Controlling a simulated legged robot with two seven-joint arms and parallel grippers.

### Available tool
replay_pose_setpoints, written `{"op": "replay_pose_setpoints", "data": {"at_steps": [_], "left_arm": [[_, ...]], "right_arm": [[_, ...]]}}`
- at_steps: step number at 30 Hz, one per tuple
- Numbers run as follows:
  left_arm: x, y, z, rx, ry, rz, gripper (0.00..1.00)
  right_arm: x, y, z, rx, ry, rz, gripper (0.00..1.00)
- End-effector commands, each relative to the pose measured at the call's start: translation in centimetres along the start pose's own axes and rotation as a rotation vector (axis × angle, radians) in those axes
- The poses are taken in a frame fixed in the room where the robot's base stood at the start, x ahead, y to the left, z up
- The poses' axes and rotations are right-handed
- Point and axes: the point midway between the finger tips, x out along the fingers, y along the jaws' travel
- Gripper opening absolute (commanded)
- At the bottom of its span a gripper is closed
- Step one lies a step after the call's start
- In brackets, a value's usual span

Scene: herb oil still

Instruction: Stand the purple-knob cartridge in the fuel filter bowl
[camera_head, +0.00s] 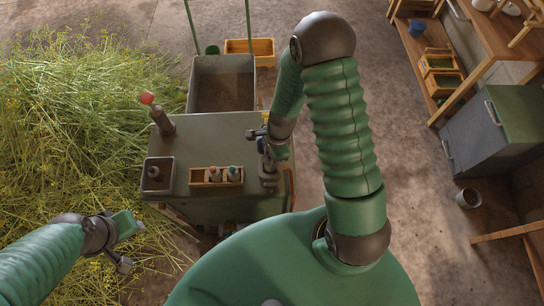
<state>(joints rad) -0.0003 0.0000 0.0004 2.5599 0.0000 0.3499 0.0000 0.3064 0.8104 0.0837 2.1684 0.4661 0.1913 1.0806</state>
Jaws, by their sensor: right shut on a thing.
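My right gripper (265,147) is over the right edge of the grey cart top, shut on a small dark piece with a bluish-purple tint, which I take for the purple-knob cartridge (261,146). Most of that piece is hidden by the fingers. A grey round fitting (268,180), apparently the fuel filter bowl, stands just below the gripper. I cannot tell whether the cartridge touches it. A wooden rack (198,183) holds a red-knob cartridge (214,174) and a teal-knob cartridge (233,173); its left part looks empty. My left gripper (128,240) is left of the cart, apparently empty.
A dark square tray (147,188) with a small grey piece is on the cart top's left. A grey post with a red ball (147,98) rises behind it. A grey bin (222,63) stands behind the cart (215,135). Cut herbs (70,130) cover the left floor.

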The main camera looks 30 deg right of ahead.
Motion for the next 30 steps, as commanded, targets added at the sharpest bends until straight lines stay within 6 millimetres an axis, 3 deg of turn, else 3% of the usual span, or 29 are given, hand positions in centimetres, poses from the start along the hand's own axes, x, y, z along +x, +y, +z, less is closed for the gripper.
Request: {"op": "replay_pose_setpoints", "data": {"at_steps": [30], "left_arm": [[2.3,0.0,0.6,-0.001,0.000,0.000,0.36]], "right_arm": [[3.1,0.1,-0.4,-0.001,-0.002,0.003,0.00]]}}
